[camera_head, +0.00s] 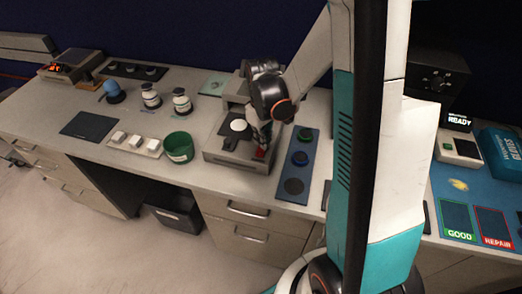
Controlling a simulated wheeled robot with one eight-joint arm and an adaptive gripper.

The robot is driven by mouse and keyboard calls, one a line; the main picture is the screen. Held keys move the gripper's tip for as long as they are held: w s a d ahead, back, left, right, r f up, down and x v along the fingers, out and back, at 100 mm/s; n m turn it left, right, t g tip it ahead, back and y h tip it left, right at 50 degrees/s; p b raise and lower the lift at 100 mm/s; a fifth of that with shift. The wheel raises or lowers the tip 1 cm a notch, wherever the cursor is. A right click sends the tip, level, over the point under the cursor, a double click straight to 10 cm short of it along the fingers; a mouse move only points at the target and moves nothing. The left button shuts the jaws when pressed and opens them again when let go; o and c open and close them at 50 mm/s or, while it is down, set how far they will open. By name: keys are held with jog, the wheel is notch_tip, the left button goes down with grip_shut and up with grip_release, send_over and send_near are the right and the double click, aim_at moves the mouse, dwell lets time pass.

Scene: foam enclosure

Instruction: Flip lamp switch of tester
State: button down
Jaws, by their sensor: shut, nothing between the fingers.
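A grey box-shaped device (224,156), which looks like the tester, stands on the bench near the middle of the head view. A black plate with a white round piece (239,125) is on top of it. A small red part (260,153), possibly the lamp switch, shows at its right front. My gripper (262,146) points down over the right side of the device, shut and empty, with its fingertips at or just above the red part. I cannot tell whether they touch. The gripper and arm hide the device's right rear.
A green bowl (179,148) stands left of the device, and a blue tray with round pads (296,166) lies close on its right. White jars (151,97) stand farther left. My own column blocks the view right of centre.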

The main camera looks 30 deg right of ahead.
jog(key=shift+f+b, duration=0.55)
jog(key=shift+f, duration=0.1)
dwell(0.4)
jog(key=shift+r+p, duration=2.3)
jog(key=shift+r, duration=1.2)
jog(key=s+a+r+m+t+b, duration=0.3)
jog(key=s+a+r+t+b, duration=0.4)
jog(key=s+a+b, duration=0.3)
jog(key=shift+s, duration=1.7)
